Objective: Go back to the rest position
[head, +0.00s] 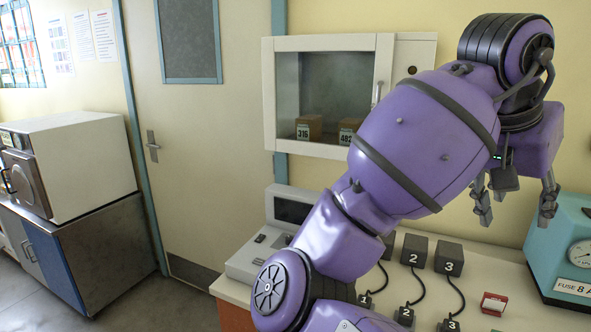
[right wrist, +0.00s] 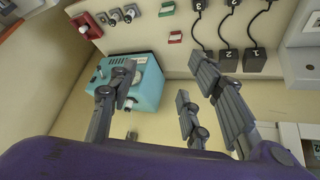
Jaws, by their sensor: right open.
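My right gripper (head: 515,200) is open and empty at the right of the head view, above the bench and left of the teal device. Its spread fingers also show in the right wrist view (right wrist: 165,110), with nothing between them. My purple right arm crosses the middle of the head view and hides part of the bench and the wall cabinet. My left gripper is not in either view.
The bench (head: 500,262) carries numbered black blocks with cables, a red item (head: 494,304) and a teal device (head: 570,250) with a gauge. A door (head: 185,130) and a white oven-like unit (head: 85,165) stand left.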

